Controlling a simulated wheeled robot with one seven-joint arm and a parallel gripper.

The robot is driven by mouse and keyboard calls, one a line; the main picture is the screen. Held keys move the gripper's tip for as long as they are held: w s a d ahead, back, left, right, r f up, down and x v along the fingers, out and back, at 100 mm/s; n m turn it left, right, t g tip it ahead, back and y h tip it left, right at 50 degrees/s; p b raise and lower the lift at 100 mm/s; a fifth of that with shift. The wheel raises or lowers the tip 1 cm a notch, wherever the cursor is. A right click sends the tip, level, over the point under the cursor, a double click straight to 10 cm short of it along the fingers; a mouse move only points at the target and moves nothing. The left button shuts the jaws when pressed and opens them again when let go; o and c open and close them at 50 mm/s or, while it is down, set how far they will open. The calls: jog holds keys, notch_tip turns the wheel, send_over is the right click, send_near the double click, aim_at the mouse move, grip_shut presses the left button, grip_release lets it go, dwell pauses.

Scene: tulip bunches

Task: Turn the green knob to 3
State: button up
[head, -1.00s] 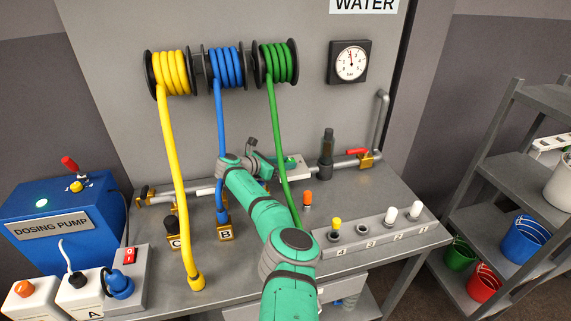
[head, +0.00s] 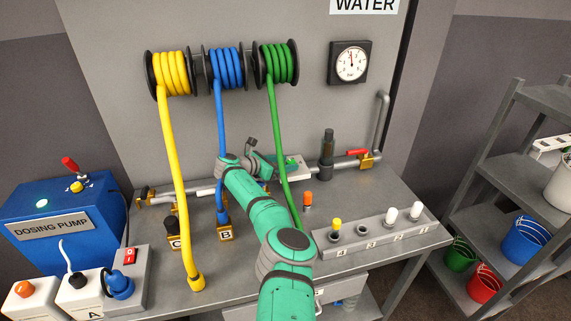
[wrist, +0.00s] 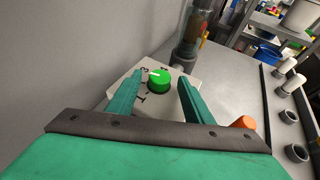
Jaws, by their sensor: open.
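The green knob (wrist: 159,82) sits on a pale box (wrist: 150,101) with dark numerals and tick marks around it. In the wrist view its white pointer line is at the upper left of the knob, toward a numeral that looks like 3. My gripper (wrist: 158,76) is open, with one green finger on each side of the knob and a visible gap to it on both sides. In the head view my gripper (head: 262,164) is beside the pale box (head: 296,168) at the back of the bench; the knob is small there.
A grey pipe with a dark upright fitting (head: 327,155) and a red-handled valve (head: 358,153) stands right of the box. The green hose (head: 280,150) hangs close to my gripper. An orange-topped peg (head: 308,199) and a grey rack (head: 375,232) are nearer the front.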

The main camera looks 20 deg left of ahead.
jog(key=v, duration=1)
jog(key=shift+s+r, duration=0.15)
jog(key=shift+s, duration=0.1)
jog(key=shift+a, duration=0.25)
